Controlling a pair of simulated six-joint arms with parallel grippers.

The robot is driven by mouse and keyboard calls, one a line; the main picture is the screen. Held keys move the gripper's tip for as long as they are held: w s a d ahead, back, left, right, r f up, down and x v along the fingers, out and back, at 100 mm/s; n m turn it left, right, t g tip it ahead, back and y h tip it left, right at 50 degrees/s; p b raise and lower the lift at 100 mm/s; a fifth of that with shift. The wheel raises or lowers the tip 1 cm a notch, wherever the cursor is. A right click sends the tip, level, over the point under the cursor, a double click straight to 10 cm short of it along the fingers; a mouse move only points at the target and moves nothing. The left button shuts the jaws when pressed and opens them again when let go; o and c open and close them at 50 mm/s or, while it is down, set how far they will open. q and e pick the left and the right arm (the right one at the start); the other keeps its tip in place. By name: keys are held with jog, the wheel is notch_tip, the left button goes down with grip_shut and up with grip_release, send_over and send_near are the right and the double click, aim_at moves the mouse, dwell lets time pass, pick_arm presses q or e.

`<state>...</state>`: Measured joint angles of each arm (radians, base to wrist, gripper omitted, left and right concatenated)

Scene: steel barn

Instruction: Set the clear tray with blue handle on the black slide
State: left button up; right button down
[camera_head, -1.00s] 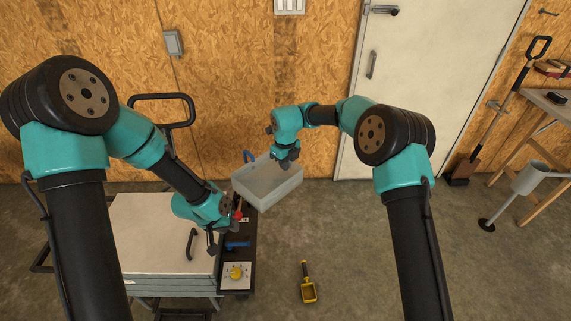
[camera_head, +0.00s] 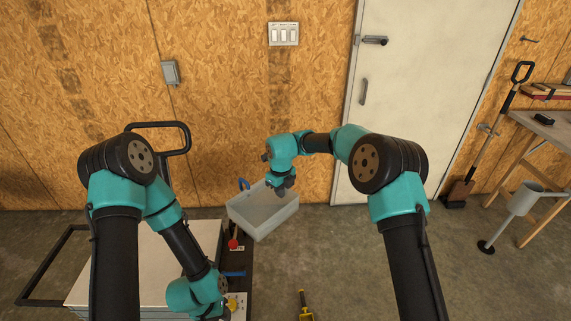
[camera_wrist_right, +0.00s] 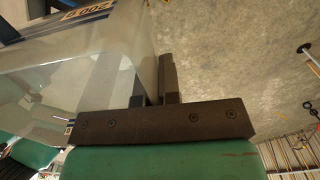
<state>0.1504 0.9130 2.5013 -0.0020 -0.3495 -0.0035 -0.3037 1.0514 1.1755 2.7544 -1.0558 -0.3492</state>
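The clear tray (camera_head: 262,223) with a blue handle (camera_head: 243,184) is at the middle of the head view, beyond the far end of the black strip, which looks like the black slide (camera_head: 247,260). My right gripper (camera_head: 283,186) is at the tray's far right rim. In the right wrist view my right gripper (camera_wrist_right: 153,88) has its fingers on both sides of the tray wall (camera_wrist_right: 143,50), closed on it. My left gripper (camera_head: 212,312) is low at the cart's right side, near the yellow knob (camera_head: 232,303); its fingers are mostly hidden.
A white-topped cart (camera_head: 130,265) stands at left, with the black strip along its right side. The strip bears a red knob (camera_head: 233,244) and a blue part (camera_head: 233,273). A yellow scoop (camera_head: 305,309) lies on the floor.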

jog(key=s+d+f+n, duration=0.4)
jog(key=d+f+n, duration=0.6)
jog(key=d+n, duration=0.3)
jog(key=s+d+f+n, duration=0.4)
jog(key=d+f+n, duration=0.6)
jog(key=d+n, duration=0.3)
jog(key=shift+s+d+f, duration=0.2)
jog(key=shift+s+d, duration=0.15)
jog(key=shift+d, duration=0.15)
jog(key=shift+a+r, duration=0.1)
dwell(0.8)
jog(key=w+a+r, duration=0.1)
jog(key=a+r, duration=0.6)
jog(key=r, duration=0.2)
jog(key=w+a+r, duration=0.1)
jog(key=a+r, duration=0.6)
jog(key=r, duration=0.2)
jog(key=w+a+r, duration=0.2)
jog(key=a+r, duration=0.4)
jog(key=r, duration=0.3)
jog(key=shift+a+r, duration=0.2)
jog(key=shift+a, duration=0.2)
